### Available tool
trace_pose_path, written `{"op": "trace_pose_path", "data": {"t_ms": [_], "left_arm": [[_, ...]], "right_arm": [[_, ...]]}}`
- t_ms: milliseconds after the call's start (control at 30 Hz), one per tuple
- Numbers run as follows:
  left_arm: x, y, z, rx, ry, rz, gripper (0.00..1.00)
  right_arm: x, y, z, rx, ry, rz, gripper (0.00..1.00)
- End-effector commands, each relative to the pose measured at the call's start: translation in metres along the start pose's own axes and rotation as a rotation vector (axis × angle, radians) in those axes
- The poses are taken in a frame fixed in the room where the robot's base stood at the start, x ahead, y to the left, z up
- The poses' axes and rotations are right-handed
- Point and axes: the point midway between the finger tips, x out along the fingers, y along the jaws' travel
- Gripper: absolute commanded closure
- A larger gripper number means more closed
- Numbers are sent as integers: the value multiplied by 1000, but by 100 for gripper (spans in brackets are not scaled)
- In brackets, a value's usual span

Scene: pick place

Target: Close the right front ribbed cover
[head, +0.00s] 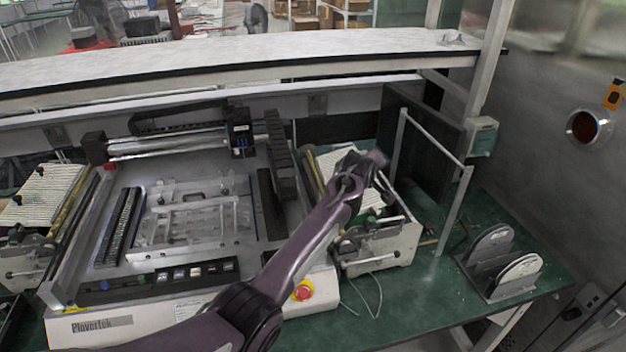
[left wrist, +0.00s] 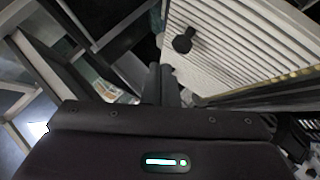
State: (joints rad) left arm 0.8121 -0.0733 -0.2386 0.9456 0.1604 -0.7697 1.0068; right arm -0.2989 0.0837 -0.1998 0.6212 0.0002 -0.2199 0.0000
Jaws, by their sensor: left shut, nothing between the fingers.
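The right ribbed cover (head: 328,162) is a white, finely ridged plate on the feeder unit right of the machine in the head view. My left arm hides much of it. In the left wrist view the ribbed cover (left wrist: 235,45) fills the upper right, with a black knob (left wrist: 183,40) on it. My left gripper (head: 378,158) is over the cover's right side, fingers shut and empty. In the left wrist view the fingertips (left wrist: 161,70) are beside the cover's edge, near the knob; I cannot tell whether they touch it. My right gripper is not in view.
The Plovertek machine (head: 200,255) fills the table's left and middle, with a red stop button (head: 303,292) at its front right. A metal frame (head: 455,210) and dark panel stand right of the feeder unit. A grey double-disc stand (head: 500,262) sits further right. Green table (head: 415,300) is mostly clear in front.

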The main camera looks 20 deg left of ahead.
Motion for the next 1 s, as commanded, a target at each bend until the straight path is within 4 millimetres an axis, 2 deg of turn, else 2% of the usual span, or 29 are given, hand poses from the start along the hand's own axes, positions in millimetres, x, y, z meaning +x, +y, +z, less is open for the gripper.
{"op": "trace_pose_path", "data": {"t_ms": [100, 333, 633, 1000], "left_arm": [[9, -3, 6, 50, -1, -53, 100], [17, -5, 14, 48, -1, -51, 100], [20, -5, 17, 48, -1, -51, 100], [20, -6, 18, 49, -3, -51, 100]], "right_arm": [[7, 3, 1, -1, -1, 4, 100], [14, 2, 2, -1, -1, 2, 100], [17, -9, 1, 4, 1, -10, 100], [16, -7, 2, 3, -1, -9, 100]]}}
